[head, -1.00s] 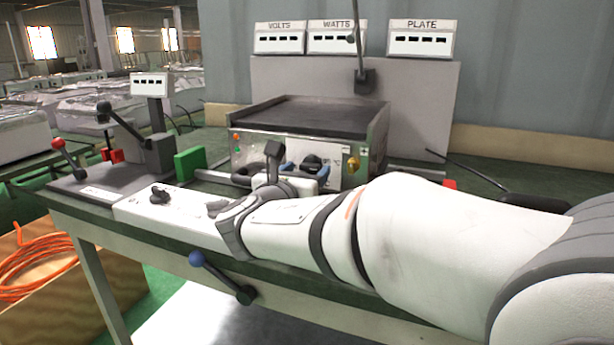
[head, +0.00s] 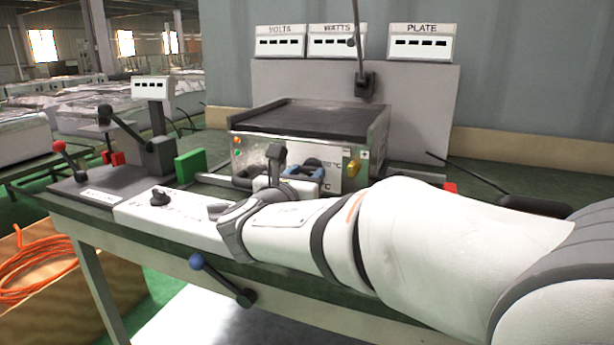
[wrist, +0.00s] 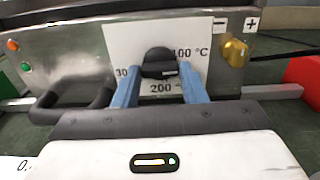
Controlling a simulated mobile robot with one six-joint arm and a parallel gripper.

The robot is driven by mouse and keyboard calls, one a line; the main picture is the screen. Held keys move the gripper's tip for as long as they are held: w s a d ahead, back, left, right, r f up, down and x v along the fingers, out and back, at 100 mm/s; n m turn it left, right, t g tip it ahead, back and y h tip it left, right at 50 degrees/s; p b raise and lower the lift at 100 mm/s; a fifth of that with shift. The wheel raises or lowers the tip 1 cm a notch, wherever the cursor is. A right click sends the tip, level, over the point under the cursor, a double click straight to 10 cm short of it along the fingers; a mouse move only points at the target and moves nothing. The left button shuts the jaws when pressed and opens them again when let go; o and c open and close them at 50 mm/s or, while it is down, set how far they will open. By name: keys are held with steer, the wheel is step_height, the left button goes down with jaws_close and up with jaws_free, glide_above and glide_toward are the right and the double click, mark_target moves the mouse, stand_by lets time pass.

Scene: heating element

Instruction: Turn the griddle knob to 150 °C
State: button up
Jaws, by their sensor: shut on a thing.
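The griddle (head: 320,118) is a metal box with a dark flat top and a white dial plate on its front. Its black knob (wrist: 158,62) is on that plate in the wrist view. "100 °C" is printed at its upper right, "200" below it and a partly hidden "30" at its left. My gripper (wrist: 160,82) has its blue fingers on either side of the knob and is shut on it. In the head view my gripper (head: 304,172) is in front of the griddle, and it partly hides the knob. I cannot read the pointer setting clearly.
A yellow knob (wrist: 235,53) between minus and plus signs is right of the dial. A black handle (wrist: 72,100) sticks out at the left. Levers (head: 125,125) and a green block (head: 190,165) stand left of the griddle. Meters (head: 420,42) are behind.

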steer(key=shift+f+m+b, duration=0.15)
steer(key=shift+m+b, duration=0.8)
steer(key=shift+m, duration=0.05)
steer(key=shift+f+m+b, duration=0.1)
steer(key=shift+m+b, duration=0.8)
steer(key=shift+m, duration=0.1)
steer(key=shift+r+m+b, duration=0.1)
steer(key=shift+m+b, duration=0.65)
steer(key=shift+m, duration=0.15)
steer(key=o, duration=1)
steer(key=shift+r, duration=0.1)
steer(key=shift+s, duration=0.1)
steer(key=p+v, duration=0.2)
steer(key=v, duration=0.5)
steer(key=shift+s, duration=0.3)
